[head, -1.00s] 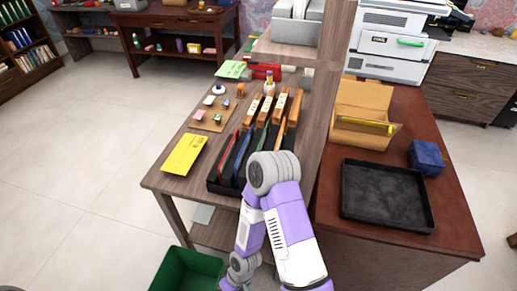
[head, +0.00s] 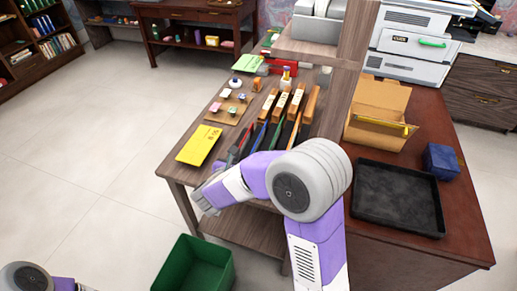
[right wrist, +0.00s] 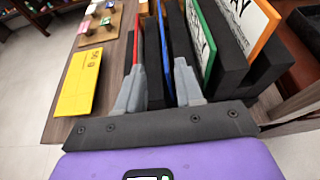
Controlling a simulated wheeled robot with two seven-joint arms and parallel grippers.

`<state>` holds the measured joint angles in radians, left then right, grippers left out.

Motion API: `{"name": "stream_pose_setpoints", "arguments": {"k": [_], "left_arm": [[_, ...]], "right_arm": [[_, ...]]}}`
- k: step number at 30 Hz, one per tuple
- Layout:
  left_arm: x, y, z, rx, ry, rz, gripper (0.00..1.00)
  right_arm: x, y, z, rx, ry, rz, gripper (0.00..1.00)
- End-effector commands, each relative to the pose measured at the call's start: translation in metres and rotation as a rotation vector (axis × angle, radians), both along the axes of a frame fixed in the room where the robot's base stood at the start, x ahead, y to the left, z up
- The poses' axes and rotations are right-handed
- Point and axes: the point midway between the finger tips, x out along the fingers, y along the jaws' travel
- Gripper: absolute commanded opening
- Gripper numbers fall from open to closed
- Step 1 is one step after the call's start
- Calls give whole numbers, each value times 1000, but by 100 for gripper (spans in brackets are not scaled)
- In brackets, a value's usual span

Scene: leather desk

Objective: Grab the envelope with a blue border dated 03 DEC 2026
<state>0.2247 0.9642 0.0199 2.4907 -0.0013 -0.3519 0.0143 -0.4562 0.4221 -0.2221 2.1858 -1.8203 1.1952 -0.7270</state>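A blue-bordered envelope stands on edge in the black slotted rack (right wrist: 235,75); its blue edge (right wrist: 165,40) shows in the right wrist view, and it also shows in the head view (head: 259,137). Its face is seen almost edge-on, so no date can be read. My right gripper (right wrist: 158,78) is open at the rack's near end. Its fingers are spread, with the blue edge between and ahead of them. The left finger lies close to a red-bordered envelope (right wrist: 136,50). Contact cannot be told. My left gripper is out of view.
Green-bordered (right wrist: 199,40) and orange-bordered (right wrist: 258,25) envelopes stand right of the blue one. A yellow envelope (head: 199,145) lies flat left of the rack. Stamps stand behind it. A wooden upright and black tray (head: 397,199) are at right; a green bin (head: 192,265) is below.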

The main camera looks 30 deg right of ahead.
Motion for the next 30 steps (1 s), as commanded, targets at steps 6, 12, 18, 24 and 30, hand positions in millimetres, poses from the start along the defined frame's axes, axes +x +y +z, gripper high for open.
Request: {"name": "stream_pose_setpoints", "arguments": {"k": [6, 12, 18, 24, 30], "left_arm": [[0, 0, -8, 0, 0, 0, 36], [0, 0, -21, 0, 0, 0, 36], [0, 0, -23, 0, 0, 0, 36], [0, 0, -22, 0, 0, 0, 36], [0, 0, -22, 0, 0, 0, 36]], "right_arm": [[10, -16, -12, 2, 3, -3, 36], [23, -38, -27, 2, 4, -6, 36], [34, -49, -31, 4, 3, -2, 36], [34, -48, -30, 4, 3, -2, 28], [33, -48, -30, 5, 4, -2, 0]]}}
